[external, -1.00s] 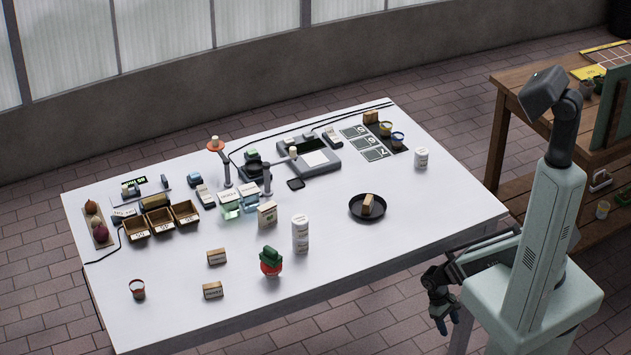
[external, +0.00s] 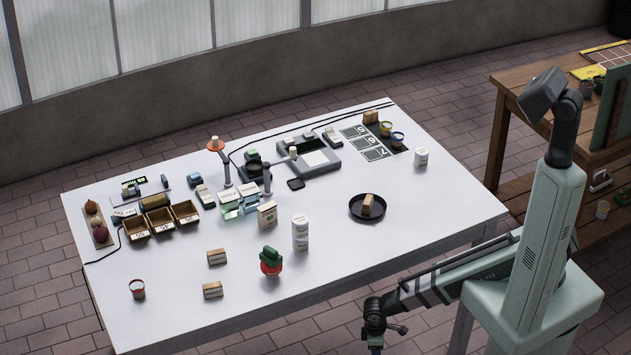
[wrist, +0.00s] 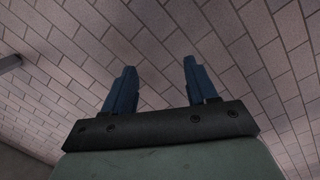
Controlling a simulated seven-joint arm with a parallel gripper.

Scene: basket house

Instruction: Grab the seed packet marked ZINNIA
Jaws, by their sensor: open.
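No marking that reads ZINNIA can be made out; the lettering is too small to read. A white-fronted packet with a brown edge (external: 267,214) stands upright near the middle of the white table. Two small brown boxes with pale labels, one (external: 217,257) behind the other (external: 212,290), lie at the front left. A brown block (external: 367,204) stands in a black dish. My gripper (external: 375,347) hangs low off the table's front edge, far from these objects. In the wrist view its two blue fingers (wrist: 160,82) are apart and empty, over brick floor.
The white table (external: 340,260) has clear room at its front right. A white canister (external: 300,232), a red-and-green item (external: 270,261) and a small red pot (external: 137,289) stand towards the front. Wooden bins (external: 160,218) and devices stand behind. A wooden shelf (external: 520,105) is at right.

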